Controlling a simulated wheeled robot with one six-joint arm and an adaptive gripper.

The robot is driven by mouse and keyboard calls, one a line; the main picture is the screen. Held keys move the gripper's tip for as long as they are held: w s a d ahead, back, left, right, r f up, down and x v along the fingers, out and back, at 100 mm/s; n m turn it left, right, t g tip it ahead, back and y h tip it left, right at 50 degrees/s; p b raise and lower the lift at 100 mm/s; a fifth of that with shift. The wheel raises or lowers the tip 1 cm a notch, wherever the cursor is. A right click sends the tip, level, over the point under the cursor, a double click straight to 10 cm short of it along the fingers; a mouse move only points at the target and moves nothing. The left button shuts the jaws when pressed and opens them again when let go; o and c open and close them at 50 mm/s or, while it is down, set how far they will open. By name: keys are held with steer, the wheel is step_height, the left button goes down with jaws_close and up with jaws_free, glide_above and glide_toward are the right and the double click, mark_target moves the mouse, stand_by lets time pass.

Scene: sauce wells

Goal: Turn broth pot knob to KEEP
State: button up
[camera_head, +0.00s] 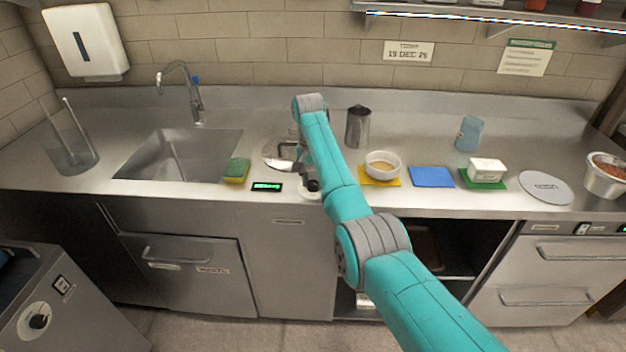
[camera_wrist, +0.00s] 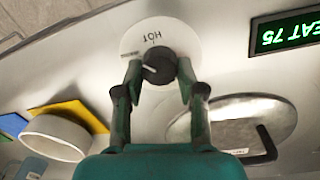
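The black knob (camera_wrist: 159,66) sits on a round white dial (camera_wrist: 128,42) in the wrist view. The word HOT shows upside down on the dial, and a short white pointer line marks the knob; no KEEP label is readable. My gripper (camera_wrist: 160,72) has one fingertip on each side of the knob, apparently touching it. A round metal lid (camera_wrist: 215,112) with a dark handle lies beside the dial; it also shows in the head view (camera_head: 272,160). The green display (camera_wrist: 290,32) reads about "HEAT 75". In the head view my arm partly hides the dial (camera_head: 306,195).
A green-yellow sponge (camera_head: 237,171) lies left of the display, by the sink (camera_head: 180,155). A metal pitcher (camera_head: 358,127) stands behind my arm. A white bowl (camera_head: 383,164) on a yellow mat and a blue mat (camera_head: 431,177) lie to the right.

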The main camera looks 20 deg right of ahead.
steer(key=c, duration=0.4)
steer(key=shift+c, duration=0.2)
steer(key=shift+n, duration=0.4)
steer(key=n, duration=0.5)
steer(key=shift+a, duration=0.1)
steer(key=n, duration=0.5)
steer(key=shift+a+t, duration=0.1)
steer(key=shift+t, duration=0.2)
steer(key=shift+s+n, duration=0.1)
steer(key=shift+n, duration=2.2)
steer(key=o, duration=1.1)
steer(key=shift+o, duration=0.2)
